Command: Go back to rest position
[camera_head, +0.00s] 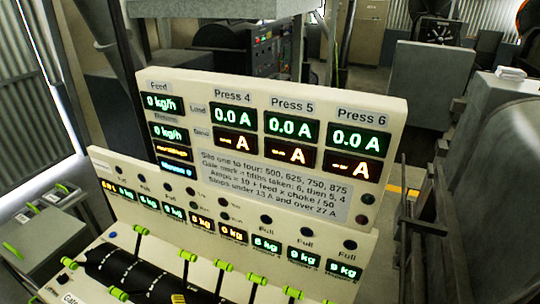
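My gripper is not clearly seen in the head view. A dark ribbed cylinder (135,275) lies across the lower left of the console; I cannot tell whether it is part of my arm. The cream control panel (385,110) stands upright in the middle. Its feed display (163,104) reads 0 kg/h, and the displays for Press 4 (233,117), Press 5 (291,127) and Press 6 (358,139) read 0.0 A. Several levers with green handles (256,279) line the lower deck.
A lower strip of small kg displays (233,233) runs below the panel. A grey box (45,240) with green handles stands at the left. Grey machinery (495,180) and dark rails (415,228) crowd the right. A grey cabinet (430,85) stands behind.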

